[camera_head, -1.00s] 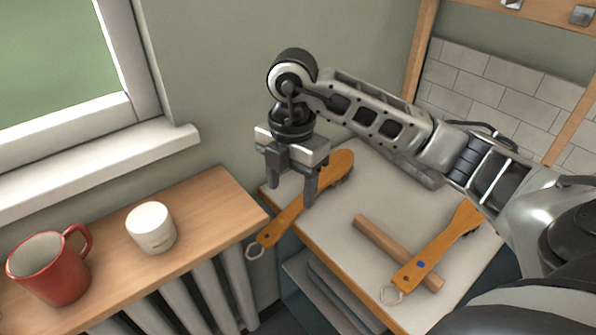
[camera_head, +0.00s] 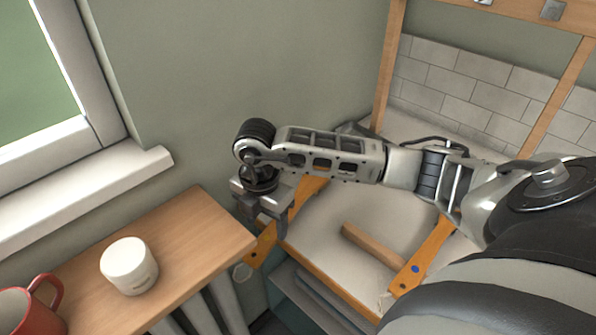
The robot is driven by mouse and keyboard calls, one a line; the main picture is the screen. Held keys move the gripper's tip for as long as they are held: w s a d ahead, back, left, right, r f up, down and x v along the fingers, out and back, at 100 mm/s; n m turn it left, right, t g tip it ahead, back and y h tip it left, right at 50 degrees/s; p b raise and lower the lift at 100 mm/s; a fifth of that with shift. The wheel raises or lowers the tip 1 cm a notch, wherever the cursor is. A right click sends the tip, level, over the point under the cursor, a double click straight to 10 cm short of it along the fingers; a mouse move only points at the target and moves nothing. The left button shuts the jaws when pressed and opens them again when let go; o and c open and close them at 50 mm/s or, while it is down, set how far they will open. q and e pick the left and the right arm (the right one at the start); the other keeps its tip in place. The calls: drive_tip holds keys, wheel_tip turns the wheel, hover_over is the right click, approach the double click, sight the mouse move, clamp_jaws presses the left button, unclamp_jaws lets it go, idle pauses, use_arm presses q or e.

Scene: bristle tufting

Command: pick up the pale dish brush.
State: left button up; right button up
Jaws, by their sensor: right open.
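Two orange-brown wooden brushes with hanging rings lie on the pale worktop; neither looks clearly paler. The left brush (camera_head: 262,245) runs diagonally, its handle and ring reaching past the worktop's left edge. The right brush (camera_head: 428,255) has a blue dot on its handle and rests across a wooden stick; my arm hides its upper end. My right gripper (camera_head: 265,226) is open, pointing down over the left brush's handle, and hides the brush's middle. I cannot tell whether the fingers touch it or straddle it. My left gripper is not in view.
The wooden stick (camera_head: 373,245) lies under the right brush on the worktop (camera_head: 325,230). A wooden shelf (camera_head: 185,235) at left holds a white jar (camera_head: 129,265) and a red mug (camera_head: 30,308). The wall and window sill (camera_head: 90,192) stand behind.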

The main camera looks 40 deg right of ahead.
sight(266, 240)
drive_tip(key=shift+w+a+f, duration=0.1)
drive_tip(key=shift+f, duration=1.05)
drive_tip(key=shift+w+a+f, duration=0.1)
drive_tip(key=shift+f, duration=1.05)
drive_tip(key=c, duration=1.2)
drive_tip(key=shift+o, duration=0.2)
drive_tip(key=shift+s+r, duration=0.1)
drive_tip(key=shift+r, duration=0.05)
